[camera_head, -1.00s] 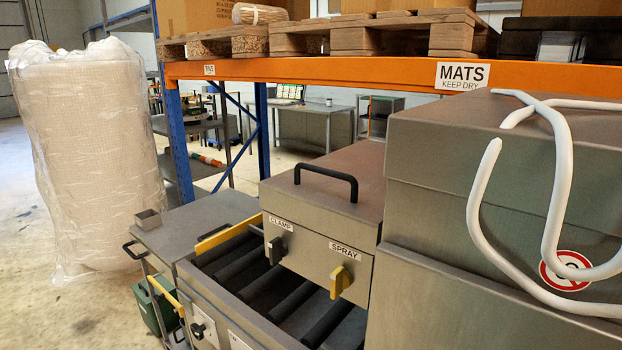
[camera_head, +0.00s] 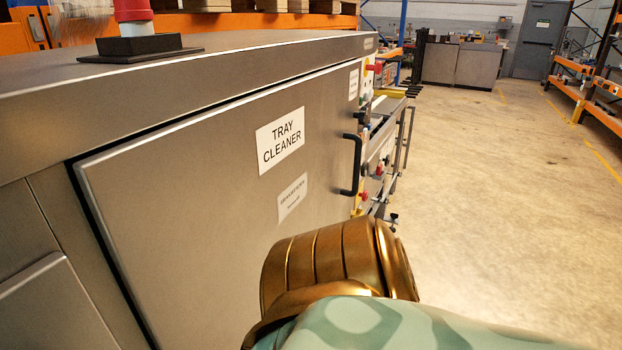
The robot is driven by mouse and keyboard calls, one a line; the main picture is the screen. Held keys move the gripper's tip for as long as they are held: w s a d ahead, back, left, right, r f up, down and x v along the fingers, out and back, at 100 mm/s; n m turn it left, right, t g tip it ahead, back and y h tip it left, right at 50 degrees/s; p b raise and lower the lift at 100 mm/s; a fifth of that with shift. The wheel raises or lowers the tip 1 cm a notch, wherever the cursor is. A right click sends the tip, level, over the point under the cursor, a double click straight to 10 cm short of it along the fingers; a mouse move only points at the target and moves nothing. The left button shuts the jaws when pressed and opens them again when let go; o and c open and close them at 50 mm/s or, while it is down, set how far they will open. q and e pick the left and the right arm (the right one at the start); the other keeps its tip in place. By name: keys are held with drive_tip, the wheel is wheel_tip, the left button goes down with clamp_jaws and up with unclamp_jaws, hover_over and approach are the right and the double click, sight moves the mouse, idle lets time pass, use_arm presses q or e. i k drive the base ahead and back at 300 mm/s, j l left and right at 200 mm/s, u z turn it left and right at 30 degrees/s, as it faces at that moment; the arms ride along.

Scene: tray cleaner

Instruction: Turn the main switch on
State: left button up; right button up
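The tray cleaner (camera_head: 200,190) is a large steel cabinet filling the left and middle of the view, with a "TRAY CLEANER" label (camera_head: 280,139) and a black door handle (camera_head: 351,164). Beyond the handle, its far end carries small controls seen edge-on, including a red knob (camera_head: 374,68). I cannot tell which of these, if any, is the main switch. A bronze and pale green link of my arm comes in from the lower right, in front of the cabinet's lower part. Neither gripper shows.
A red beacon (camera_head: 132,10) on a black base stands on the cabinet top. Open concrete floor (camera_head: 500,190) lies to the right of the machine. Orange racking (camera_head: 603,110) stands at the far right and a grey door (camera_head: 540,38) at the back.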

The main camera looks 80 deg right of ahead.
sight(364, 196)
drive_tip(key=z, duration=3.05)
drive_tip(key=i+l, duration=0.15)
drive_tip(key=l+u, duration=0.05)
drive_tip(key=l, duration=0.05)
